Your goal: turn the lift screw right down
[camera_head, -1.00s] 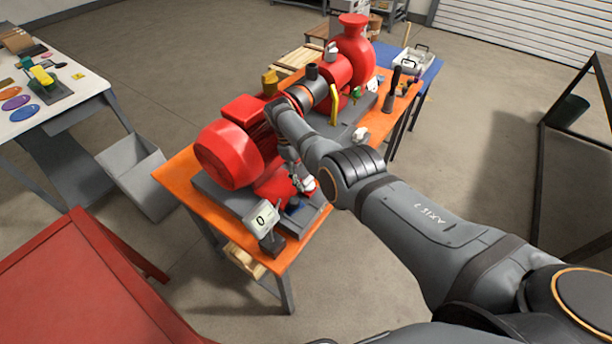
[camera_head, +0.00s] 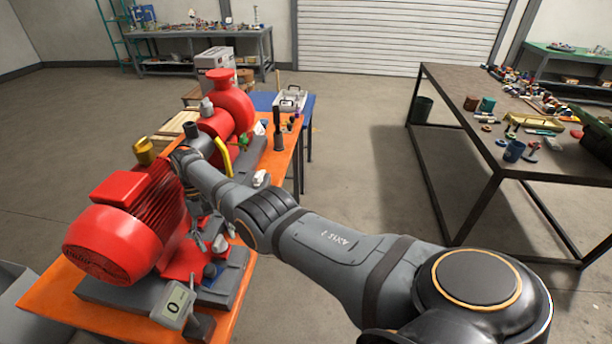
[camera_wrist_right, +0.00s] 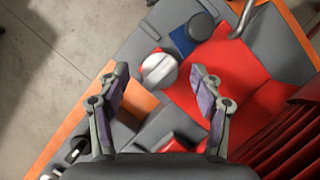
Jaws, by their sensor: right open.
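A round pale metal knob with a red rim (camera_wrist_right: 158,70) sits between and just beyond the open fingers of my right gripper (camera_wrist_right: 160,80) in the right wrist view. It appears to be the lift screw, by a red motor foot. In the head view the knob (camera_head: 220,243) shows small beside the right gripper (camera_head: 205,240), which is partly hidden by the motor and its own arm. I cannot tell whether the fingers touch the knob. The left gripper is not in view.
The red motor (camera_head: 125,225) and red pump (camera_head: 228,105) stand on grey bases along an orange bench (camera_head: 62,305). A display reading 0 (camera_head: 176,302) stands at the near corner. A dark table with tools (camera_head: 470,90) is at right, with clear floor between.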

